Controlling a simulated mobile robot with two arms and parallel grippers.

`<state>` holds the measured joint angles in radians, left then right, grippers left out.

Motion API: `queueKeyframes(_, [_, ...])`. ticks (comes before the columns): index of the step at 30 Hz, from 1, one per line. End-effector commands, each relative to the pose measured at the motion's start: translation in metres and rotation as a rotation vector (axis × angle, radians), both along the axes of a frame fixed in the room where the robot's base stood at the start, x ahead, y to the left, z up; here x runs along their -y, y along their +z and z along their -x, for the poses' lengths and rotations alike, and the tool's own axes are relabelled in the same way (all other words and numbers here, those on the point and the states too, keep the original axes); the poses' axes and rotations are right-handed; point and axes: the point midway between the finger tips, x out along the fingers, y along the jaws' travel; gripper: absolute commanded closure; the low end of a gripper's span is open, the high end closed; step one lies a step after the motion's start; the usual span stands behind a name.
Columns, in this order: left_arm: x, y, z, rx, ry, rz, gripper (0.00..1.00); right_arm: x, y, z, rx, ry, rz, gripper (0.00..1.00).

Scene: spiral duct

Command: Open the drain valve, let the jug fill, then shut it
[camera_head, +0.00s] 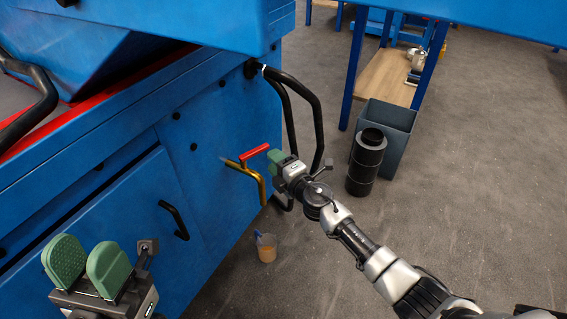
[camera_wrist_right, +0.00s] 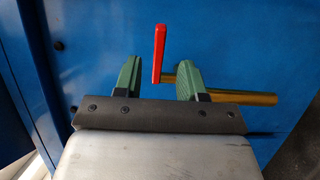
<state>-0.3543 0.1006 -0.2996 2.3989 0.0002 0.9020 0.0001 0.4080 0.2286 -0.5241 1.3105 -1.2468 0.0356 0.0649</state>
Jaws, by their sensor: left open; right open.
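The drain valve is a brass pipe (camera_head: 261,188) coming out of the blue machine's side and bending down, with a red lever (camera_head: 255,153) on top set across the pipe. A clear jug (camera_head: 267,254) holding brownish liquid stands on the floor below the spout; no stream is visible. My right gripper (camera_head: 276,162) is open beside the lever. In the right wrist view the red lever (camera_wrist_right: 159,55) shows between the open green fingers (camera_wrist_right: 158,75), apart from both, and the brass pipe (camera_wrist_right: 245,97) runs behind the right finger. My left gripper (camera_head: 88,267) is open and empty, at the lower left.
A black bent handle (camera_head: 309,100) sticks out from the machine (camera_head: 205,130) behind the valve. A black cylinder (camera_head: 366,165) and a grey bin (camera_head: 400,121) stand to the right. A workbench shelf (camera_head: 388,76) is behind. Grey floor is clear around the jug.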

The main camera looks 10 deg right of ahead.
Motion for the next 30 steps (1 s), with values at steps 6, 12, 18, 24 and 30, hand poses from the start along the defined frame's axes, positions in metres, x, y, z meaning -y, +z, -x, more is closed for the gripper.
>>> queueKeyframes(6, [0.000, 0.011, 0.000, 0.002, 0.000, 0.000, 0.57, 0.014, 0.001, 0.028, 0.000, -0.001, -0.001, 0.60])
queueKeyframes(12, [0.000, 0.012, 0.000, 0.001, 0.000, -0.001, 0.57, 0.018, 0.000, 0.035, 0.000, 0.000, 0.001, 0.60])
queueKeyframes(18, [0.000, 0.011, 0.000, 0.001, -0.001, 0.000, 0.57, 0.018, 0.000, 0.035, 0.000, 0.000, 0.000, 0.60])
queueKeyframes(24, [0.000, 0.011, -0.001, 0.015, 0.000, 0.000, 0.57, 0.021, 0.000, 0.033, -0.036, -0.013, -0.096, 0.60])
queueKeyframes(30, [0.001, 0.008, -0.006, 0.043, 0.002, -0.003, 0.57, 0.034, 0.000, 0.028, -0.193, -0.055, -0.463, 0.60])
